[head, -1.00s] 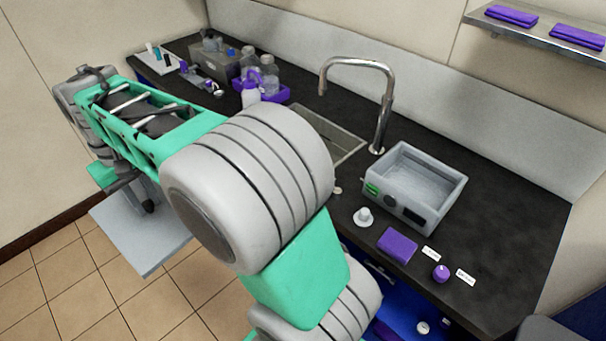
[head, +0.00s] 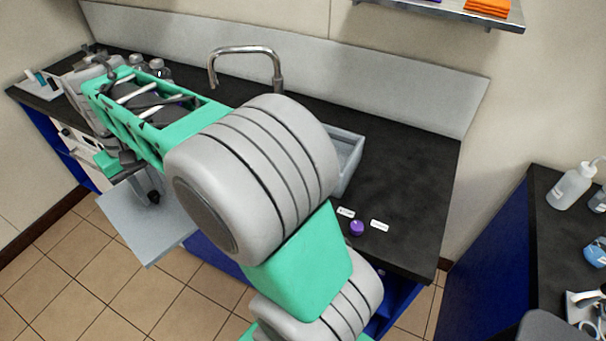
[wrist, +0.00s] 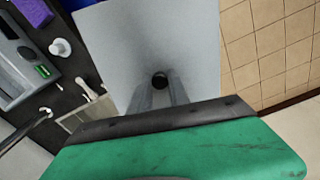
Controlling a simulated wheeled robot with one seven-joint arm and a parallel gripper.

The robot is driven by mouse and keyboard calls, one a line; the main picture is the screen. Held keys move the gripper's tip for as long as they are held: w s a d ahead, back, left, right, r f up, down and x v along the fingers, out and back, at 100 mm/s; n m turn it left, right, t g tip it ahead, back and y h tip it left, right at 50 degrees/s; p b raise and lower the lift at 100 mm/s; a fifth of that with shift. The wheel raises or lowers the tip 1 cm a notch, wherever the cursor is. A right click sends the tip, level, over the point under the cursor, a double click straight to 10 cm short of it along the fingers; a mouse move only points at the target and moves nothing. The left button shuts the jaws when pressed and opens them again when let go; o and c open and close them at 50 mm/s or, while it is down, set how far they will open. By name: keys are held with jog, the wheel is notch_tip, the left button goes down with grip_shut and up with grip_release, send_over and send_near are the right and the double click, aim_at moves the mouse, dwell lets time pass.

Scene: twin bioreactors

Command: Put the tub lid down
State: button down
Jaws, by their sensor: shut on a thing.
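The tub lid (head: 150,232) is a flat light-grey panel with a small dark knob. My gripper (head: 150,192) is shut on it and holds it out in the air over the tiled floor, in front of the counter. In the wrist view the lid (wrist: 115,45) fills the upper middle, and my gripper's fingers (wrist: 160,88) close around the dark knob. The grey tub (head: 352,150) stands open on the counter, mostly hidden behind my arm in the head view.
The dark counter (head: 415,160) has bare room right of the tub. A purple knob (head: 357,228) and two white labels lie near its front edge. A tap (head: 245,52) rises behind. At right, another bench (head: 560,225) holds bottles. A purple block (wrist: 28,10) shows in the wrist view.

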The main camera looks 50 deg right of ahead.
jog(key=s+d+f+m+b, duration=0.1)
jog(key=s+d+m, duration=0.4)
jog(key=d, duration=0.4)
jog(key=s+d+m+b, duration=0.1)
jog(key=s+d+m, duration=0.1)
jog(key=d+m, duration=0.55)
jog(key=s+d+f+m+b, duration=0.1)
jog(key=s+d+m, duration=0.35)
jog(key=d, duration=0.55)
jog(key=s+d+m+b, duration=0.1)
jog(key=s+d+m, duration=0.65)
jog(key=s, duration=0.35)
jog(key=s+d+m+b, duration=0.1)
jog(key=s+d+m, duration=0.5)
jog(key=s+m, duration=0.4)
jog(key=shift+n, duration=0.65)
jog(key=s+d+f+p, duration=0.1)
jog(key=d+f, duration=0.2)
jog(key=d, duration=0.1)
jog(key=s+d+f+p, duration=0.1)
jog(key=d+f, duration=0.3)
jog(key=s+d+f+p, duration=0.1)
jog(key=s+d+f, duration=0.1)
jog(key=d, duration=0.3)
jog(key=shift+s+d+f, duration=0.1)
jog(key=shift+f, duration=0.8)
notch_tip(320, 180, down, 3)
jog(key=shift+r, duration=0.1)
